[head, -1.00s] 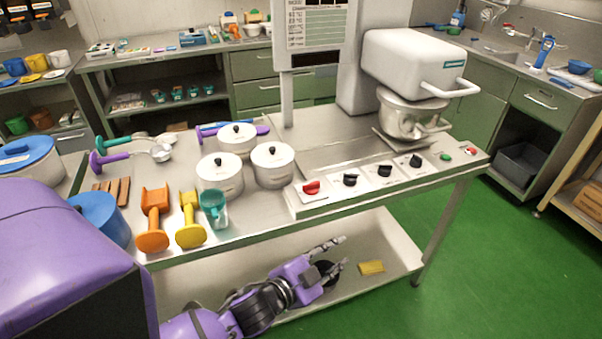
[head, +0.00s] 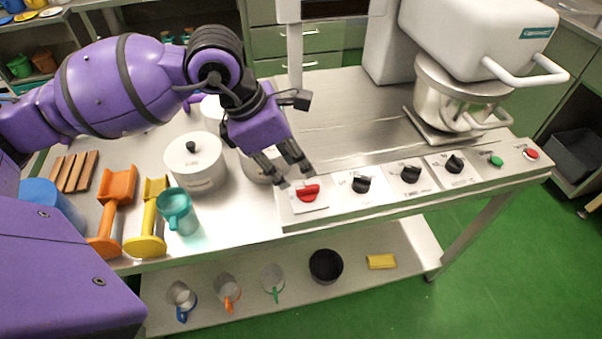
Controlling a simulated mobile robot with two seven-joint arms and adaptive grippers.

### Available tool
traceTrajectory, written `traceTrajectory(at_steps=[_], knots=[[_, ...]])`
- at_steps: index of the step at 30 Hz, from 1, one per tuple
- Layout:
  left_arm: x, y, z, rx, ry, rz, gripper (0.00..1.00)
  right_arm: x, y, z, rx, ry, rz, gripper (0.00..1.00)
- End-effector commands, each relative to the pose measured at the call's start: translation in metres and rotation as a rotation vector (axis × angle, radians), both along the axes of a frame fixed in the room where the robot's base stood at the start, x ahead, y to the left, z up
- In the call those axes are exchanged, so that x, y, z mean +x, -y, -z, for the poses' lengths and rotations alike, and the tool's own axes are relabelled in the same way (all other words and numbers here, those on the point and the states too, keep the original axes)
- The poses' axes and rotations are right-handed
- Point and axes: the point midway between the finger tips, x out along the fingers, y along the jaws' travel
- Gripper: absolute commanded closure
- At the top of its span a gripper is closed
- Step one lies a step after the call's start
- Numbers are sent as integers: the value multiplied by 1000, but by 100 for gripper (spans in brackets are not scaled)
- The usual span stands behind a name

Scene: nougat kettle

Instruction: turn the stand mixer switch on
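The white stand mixer (head: 465,40) stands at the back right of the steel table, with a metal bowl (head: 455,98) under its head. A control strip (head: 385,193) runs along the table's front edge. It carries a red knob (head: 308,192) at its left end, three black knobs, a green button (head: 496,161) and a red button (head: 531,153). Labels are too small to read. My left gripper (head: 295,177) points down just behind the red knob, fingers apart and empty. Whether it touches the knob I cannot tell. My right gripper is not in view.
White lidded pots (head: 195,165) stand left of the strip, one partly hidden by my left gripper. A teal mug (head: 178,211), a yellow scoop (head: 148,230) and an orange scoop (head: 114,205) stand nearby. Mugs and a black pot (head: 326,266) are on the lower shelf.

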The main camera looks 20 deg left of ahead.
Motion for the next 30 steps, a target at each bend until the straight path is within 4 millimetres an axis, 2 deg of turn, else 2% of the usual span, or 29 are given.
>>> traceTrajectory(at_steps=[3,6,15,19,25,26,30], knots=[[2,5,13,-2,-7,-1,71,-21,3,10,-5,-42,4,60],[5,11,28,-4,-8,-1,71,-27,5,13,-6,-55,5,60],[14,23,65,-5,-7,-2,71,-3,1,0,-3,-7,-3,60],[15,24,69,-3,-5,-1,71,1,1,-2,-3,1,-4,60],[15,24,70,-3,-5,-1,71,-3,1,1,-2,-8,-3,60],[15,24,70,-3,-5,-1,72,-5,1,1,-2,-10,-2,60],[15,24,70,-4,-6,0,91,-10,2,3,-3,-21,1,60]])
